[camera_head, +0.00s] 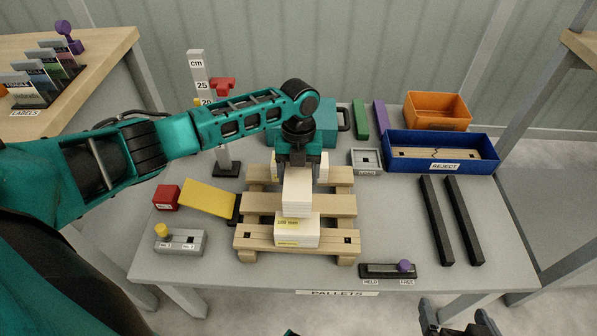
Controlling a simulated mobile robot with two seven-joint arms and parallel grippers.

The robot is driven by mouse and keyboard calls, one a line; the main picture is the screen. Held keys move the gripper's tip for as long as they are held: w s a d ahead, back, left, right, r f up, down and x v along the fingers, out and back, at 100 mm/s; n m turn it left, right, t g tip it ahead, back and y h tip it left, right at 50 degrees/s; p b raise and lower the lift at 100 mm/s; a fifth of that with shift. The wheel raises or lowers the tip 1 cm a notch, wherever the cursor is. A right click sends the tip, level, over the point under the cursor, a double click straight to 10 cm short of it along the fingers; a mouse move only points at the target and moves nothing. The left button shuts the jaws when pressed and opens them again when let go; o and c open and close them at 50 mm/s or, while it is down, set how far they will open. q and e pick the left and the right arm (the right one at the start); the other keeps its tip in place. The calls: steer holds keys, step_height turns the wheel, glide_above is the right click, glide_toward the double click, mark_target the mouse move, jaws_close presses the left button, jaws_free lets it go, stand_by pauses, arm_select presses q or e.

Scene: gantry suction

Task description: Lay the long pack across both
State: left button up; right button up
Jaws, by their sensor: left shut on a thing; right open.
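A wooden pallet (258,204) lies on the table in the middle. A white pack with a yellow label (297,236) sits on its front boards. White and yellow-marked packs (323,172) show at its back, partly hidden by my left gripper. My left gripper (301,164) points down over the pallet and is shut on a white layered long pack (297,192). The long pack runs from under the gripper toward the front pack; I cannot tell whether it touches the packs below. My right gripper (459,322) is open and empty at the bottom edge, in front of the table.
A blue reject tray (482,140) and an orange bin (437,105) stand at the back right. Two black bars (437,220) lie right of the pallet. A yellow plate (208,198), red block (166,197) and grey peg block (180,243) lie left. A held/free slider (387,271) is at the front.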

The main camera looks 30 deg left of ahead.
arm_select(q)
steer(key=shift+r, duration=0.1)
steer(key=shift+f+b, duration=0.55)
steer(key=shift+f, duration=0.55)
steer(key=o, duration=1.5)
steer(key=r+p, duration=0.1)
steer(key=r, duration=0.3)
steer(key=w+r+p, duration=0.1)
steer(key=r, duration=0.6)
steer(key=shift+w+a+r+p, duration=0.15)
steer(key=shift+a+r+p, duration=0.15)
steer(key=shift+p, duration=0.1)
steer(key=shift+r, duration=0.65)
steer(key=shift+f, duration=0.1)
